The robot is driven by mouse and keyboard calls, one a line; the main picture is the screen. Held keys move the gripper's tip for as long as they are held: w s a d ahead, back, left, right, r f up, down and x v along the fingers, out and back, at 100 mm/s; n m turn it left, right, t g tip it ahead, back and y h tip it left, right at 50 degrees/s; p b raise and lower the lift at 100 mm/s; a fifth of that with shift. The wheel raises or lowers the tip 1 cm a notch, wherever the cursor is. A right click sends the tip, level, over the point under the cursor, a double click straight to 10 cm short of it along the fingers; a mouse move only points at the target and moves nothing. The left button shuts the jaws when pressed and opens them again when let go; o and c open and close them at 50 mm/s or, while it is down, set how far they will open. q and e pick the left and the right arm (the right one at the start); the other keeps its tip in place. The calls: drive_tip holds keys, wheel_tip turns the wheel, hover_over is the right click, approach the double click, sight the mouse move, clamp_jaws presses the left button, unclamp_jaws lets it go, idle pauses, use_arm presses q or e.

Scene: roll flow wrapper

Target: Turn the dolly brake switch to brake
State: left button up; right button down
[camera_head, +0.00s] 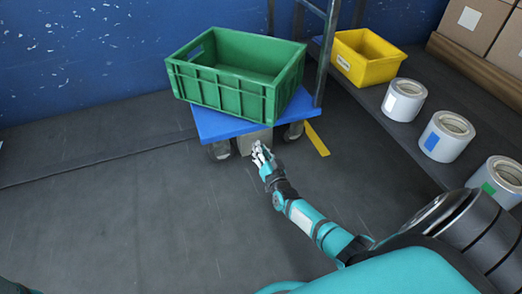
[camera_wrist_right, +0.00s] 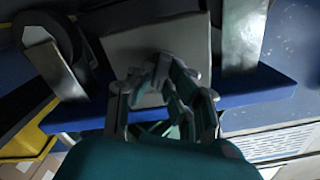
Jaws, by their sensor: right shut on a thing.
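The dolly has a blue deck (camera_head: 213,124) at the upper middle of the head view; its edge also crosses the wrist view (camera_wrist_right: 262,88). A grey box (camera_head: 246,145) hangs under the deck's front edge between two casters; it shows as a pale plate in the wrist view (camera_wrist_right: 140,50). My right gripper (camera_head: 259,152) reaches the front of this box. Its fingers (camera_wrist_right: 163,78) are closed on a small part there, seemingly the brake switch, which the fingers hide. The switch's setting cannot be read. My left gripper is not in view.
A green crate (camera_head: 225,92) stands on the deck. Casters (camera_head: 220,150) sit beside the box. A yellow bin (camera_head: 365,60) and several white rolls (camera_head: 447,135) stand on a dark surface at right. A blue wall (camera_head: 100,60) is behind; the floor at left is clear.

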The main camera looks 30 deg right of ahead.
idle(0.3)
drive_tip(key=shift+m, duration=0.3)
drive_tip(key=c, duration=1.3)
unclamp_jaws()
drive_tip(key=shift+c, duration=0.2)
